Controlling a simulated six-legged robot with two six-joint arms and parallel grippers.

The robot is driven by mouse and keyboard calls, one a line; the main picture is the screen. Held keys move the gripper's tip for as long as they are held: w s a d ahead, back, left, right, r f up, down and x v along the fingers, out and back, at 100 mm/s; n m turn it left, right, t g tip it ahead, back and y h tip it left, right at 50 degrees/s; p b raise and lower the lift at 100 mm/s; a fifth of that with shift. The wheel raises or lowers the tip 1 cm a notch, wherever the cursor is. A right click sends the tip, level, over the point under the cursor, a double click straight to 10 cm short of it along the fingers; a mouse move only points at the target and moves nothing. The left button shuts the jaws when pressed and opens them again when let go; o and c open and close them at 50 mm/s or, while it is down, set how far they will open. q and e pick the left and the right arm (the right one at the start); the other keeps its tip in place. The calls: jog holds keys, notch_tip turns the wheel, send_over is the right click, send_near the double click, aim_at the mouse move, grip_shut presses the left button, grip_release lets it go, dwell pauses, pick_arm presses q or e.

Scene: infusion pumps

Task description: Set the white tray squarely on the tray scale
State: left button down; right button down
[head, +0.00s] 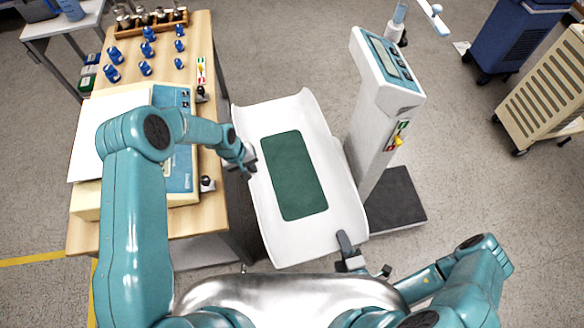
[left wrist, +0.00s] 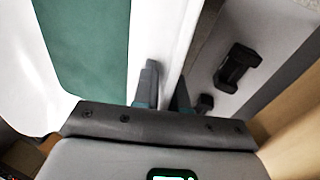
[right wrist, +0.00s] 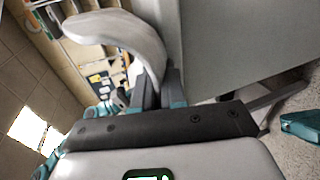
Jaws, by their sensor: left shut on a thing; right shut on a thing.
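The white tray (head: 338,190), with raised curved ends and a green mat (head: 293,175) in it, hangs above the floor between both grippers. My left gripper (head: 247,163) is shut on its left edge; the tray (left wrist: 150,35) lies along the fingers in the left wrist view. My right gripper (head: 347,250) is shut on its near right edge, and the tray's curved end (right wrist: 115,28) shows in the right wrist view. A cream scale-like unit (head: 88,200) with a blue panel and white flat top stands on the wooden table, partly hidden by my left arm; it looks like the tray scale.
The wooden table (head: 218,205) is left of the tray. A column scale (head: 380,120) with a dark base (head: 400,205) stands close right of the tray. A beige cart (head: 545,90) is farther right.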

pick_arm(q)
jog(key=shift+r, duration=0.1)
pick_arm(e)
jog(key=shift+r, duration=0.15)
dwell(0.3)
